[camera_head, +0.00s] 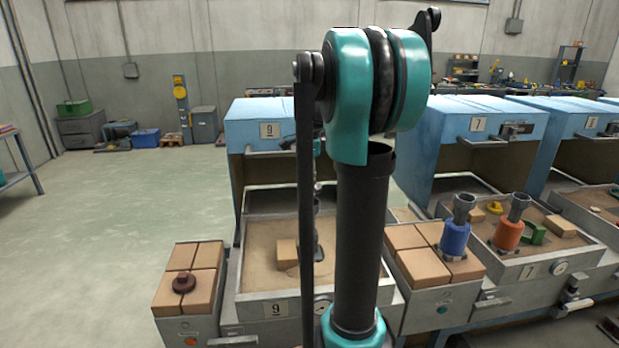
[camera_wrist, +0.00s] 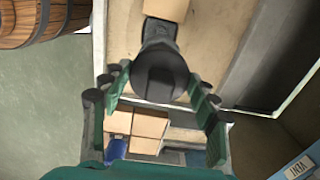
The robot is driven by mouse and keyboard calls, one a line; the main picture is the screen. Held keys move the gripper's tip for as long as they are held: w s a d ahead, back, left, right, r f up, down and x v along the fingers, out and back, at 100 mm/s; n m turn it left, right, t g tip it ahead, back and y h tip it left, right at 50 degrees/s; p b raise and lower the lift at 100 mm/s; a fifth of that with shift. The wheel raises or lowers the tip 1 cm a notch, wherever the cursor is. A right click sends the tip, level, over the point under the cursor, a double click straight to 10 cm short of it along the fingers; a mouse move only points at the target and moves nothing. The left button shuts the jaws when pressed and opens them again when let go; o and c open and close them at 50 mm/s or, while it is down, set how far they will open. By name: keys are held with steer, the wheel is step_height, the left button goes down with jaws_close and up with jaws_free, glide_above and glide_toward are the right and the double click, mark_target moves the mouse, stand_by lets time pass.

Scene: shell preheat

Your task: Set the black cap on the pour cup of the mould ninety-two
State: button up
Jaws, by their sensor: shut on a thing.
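In the wrist view my gripper (camera_wrist: 158,92) is shut on a dark, rounded piece (camera_wrist: 160,76), which looks like the black cap. A narrower dark shape stands just beyond it, and I cannot tell whether the two touch. They are over the sand tray of bay 9 (camera_head: 267,226). In the head view my arm covers my gripper and most of that spot. No mould marked ninety-two can be read, and its pour cup cannot be made out.
A tan block (camera_head: 286,252) lies in the bay 9 sand. More tan blocks (camera_head: 407,237) stand at its right, with a blue funnel-topped piece (camera_head: 455,239). An orange one (camera_head: 509,236) stands in bay 7. The wrist view shows a wooden barrel (camera_wrist: 40,22).

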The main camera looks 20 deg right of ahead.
steer(key=shift+f, duration=1.6)
steer(key=shift+a, duration=0.15)
steer(key=o, duration=1.2)
steer(key=shift+r, duration=0.15)
step_height(320, 180, up, 12)
steer(key=shift+f, duration=0.15)
